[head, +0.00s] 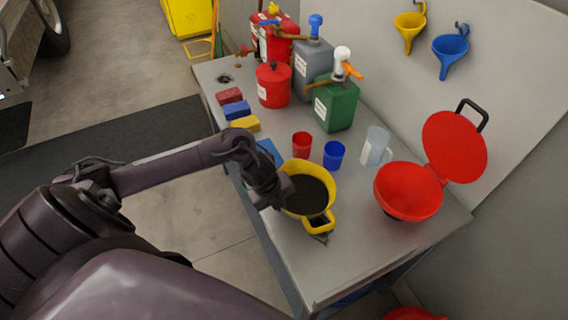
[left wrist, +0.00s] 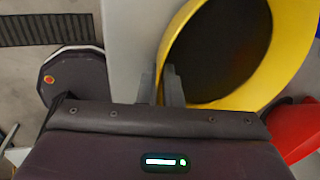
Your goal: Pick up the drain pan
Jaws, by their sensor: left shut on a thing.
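The drain pan (head: 329,186) is a round yellow pan with a dark inside and a yellow spout or handle at its lower right. It is at the front edge of the grey workbench in the head view. My left gripper (head: 281,192) is at the pan's left rim, shut on it. In the left wrist view the two fingers (left wrist: 161,86) pinch beside the yellow rim of the pan (left wrist: 178,45), which fills the upper right. I cannot tell whether the pan rests on the bench or is slightly raised. My right gripper is not in view.
The workbench (head: 370,240) holds a red cup (head: 302,145), a blue cup (head: 333,155), a clear jug (head: 375,146) and a large red lidded funnel (head: 407,191) close by. Pump cans, including a green one (head: 335,105), and coloured blocks (head: 236,109) stand farther back. The front right bench top is clear.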

